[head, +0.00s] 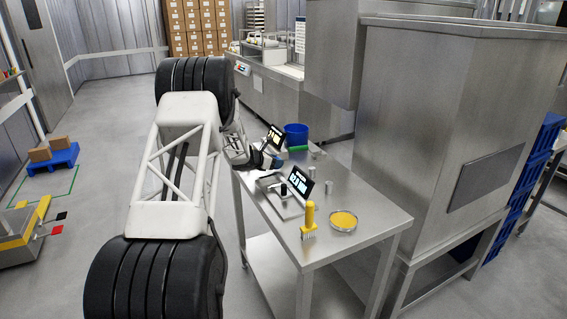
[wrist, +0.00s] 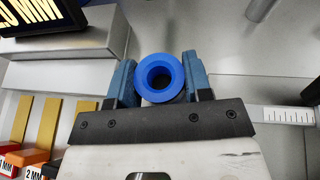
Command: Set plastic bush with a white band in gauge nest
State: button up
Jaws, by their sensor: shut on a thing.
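My gripper (wrist: 160,82) is shut on a blue ring-shaped plastic bush (wrist: 160,66), seen nearly end-on with its dark bore facing the wrist camera. No white band shows on the visible part of the bush. In the head view my gripper (head: 268,162) is over the far left part of the steel table, and the bush cannot be made out there. In the wrist view a grey metal block (wrist: 75,60) with a dark display (wrist: 38,14) is at the upper left. I cannot tell which part is the gauge nest.
The steel table (head: 372,203) carries a display stand (head: 300,183), small cylinders (head: 329,187), a yellow-handled brush (head: 309,218), a yellow dish (head: 343,221) and a blue bucket (head: 296,134). Labelled yellow strips (wrist: 48,120) lie left of my gripper. A large steel cabinet (head: 440,130) stands right.

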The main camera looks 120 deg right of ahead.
aim_at(283, 168)
jog(key=shift+s, duration=0.1)
jog(key=s, duration=0.4)
jog(key=shift+s+d+f, duration=0.1)
jog(key=shift+d+f, duration=0.1)
jog(key=shift+d, duration=0.15)
jog(key=shift+f, duration=0.55)
jog(key=shift+f, duration=0.1)
jog(key=o, duration=0.9)
jog(key=shift+o, duration=0.2)
jog(key=shift+v, duration=6.1)
